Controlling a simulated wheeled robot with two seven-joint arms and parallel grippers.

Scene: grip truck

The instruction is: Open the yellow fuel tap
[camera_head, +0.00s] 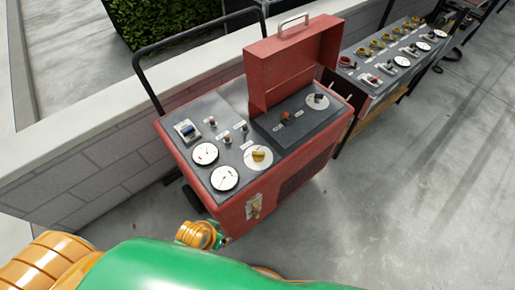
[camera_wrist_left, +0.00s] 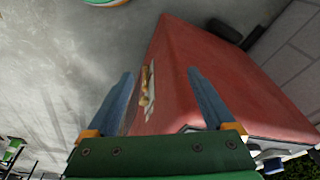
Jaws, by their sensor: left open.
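A small yellow tap (camera_head: 255,205) sits on a pale plate on the front side of the red cart (camera_head: 290,185). In the left wrist view the yellow tap (camera_wrist_left: 146,88) shows edge-on against the cart's red side. My left gripper (camera_wrist_left: 160,72) is open, with its two blue fingers apart and nothing held. The tap appears between the fingers, closer to the left one, and looks beyond them. In the head view the left wrist is low, left of the tap, and the fingers are hard to make out. My right gripper is not in view.
The cart's top has gauges, switches and a yellow knob (camera_head: 259,156), with a raised red lid (camera_head: 292,60) behind. A black handle bar (camera_head: 150,75) and a low block wall (camera_head: 85,185) stand at the left. Another panel (camera_head: 390,58) lies beyond. Floor at the right is clear.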

